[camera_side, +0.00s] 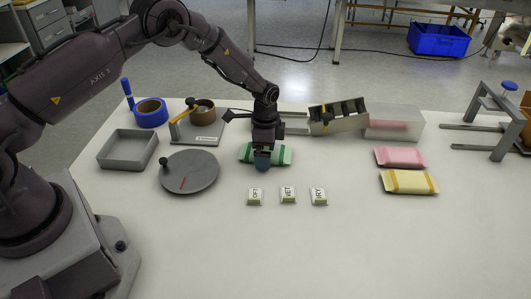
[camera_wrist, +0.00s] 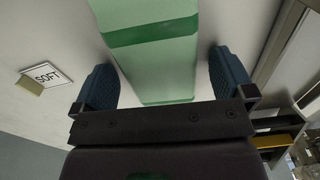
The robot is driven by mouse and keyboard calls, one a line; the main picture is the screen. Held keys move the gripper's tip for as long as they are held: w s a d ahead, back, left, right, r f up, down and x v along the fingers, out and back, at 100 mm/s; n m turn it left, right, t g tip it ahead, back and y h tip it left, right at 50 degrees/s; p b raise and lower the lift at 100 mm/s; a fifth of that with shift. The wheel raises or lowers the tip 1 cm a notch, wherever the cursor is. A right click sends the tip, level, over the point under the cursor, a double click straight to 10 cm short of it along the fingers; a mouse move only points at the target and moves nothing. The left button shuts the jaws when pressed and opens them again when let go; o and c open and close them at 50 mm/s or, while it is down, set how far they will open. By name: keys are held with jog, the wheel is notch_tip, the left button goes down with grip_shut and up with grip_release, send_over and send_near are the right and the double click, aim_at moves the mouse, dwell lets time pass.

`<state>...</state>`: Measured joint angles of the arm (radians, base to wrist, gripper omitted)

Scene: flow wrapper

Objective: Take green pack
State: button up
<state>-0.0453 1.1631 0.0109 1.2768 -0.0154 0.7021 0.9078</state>
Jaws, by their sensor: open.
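The green pack (camera_side: 281,154) lies flat on the white table, left of the pink and yellow packs. My gripper (camera_side: 263,162) is right above its middle and hides part of it in the side view. In the wrist view the green pack (camera_wrist: 160,60), pale with darker green bands, runs between the two blue fingers. My gripper (camera_wrist: 164,80) is open there, with one finger on each side of the pack and a visible gap at each. I cannot tell how far the fingertips are above the table.
A pink pack (camera_side: 400,157) and a yellow pack (camera_side: 408,182) lie to the right. Small labelled blocks (camera_side: 288,195) stand in front. A wrapper machine (camera_side: 340,117) stands behind. The front table is clear.

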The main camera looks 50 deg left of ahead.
jog(key=c, duration=1)
jog(key=shift+r, duration=0.1)
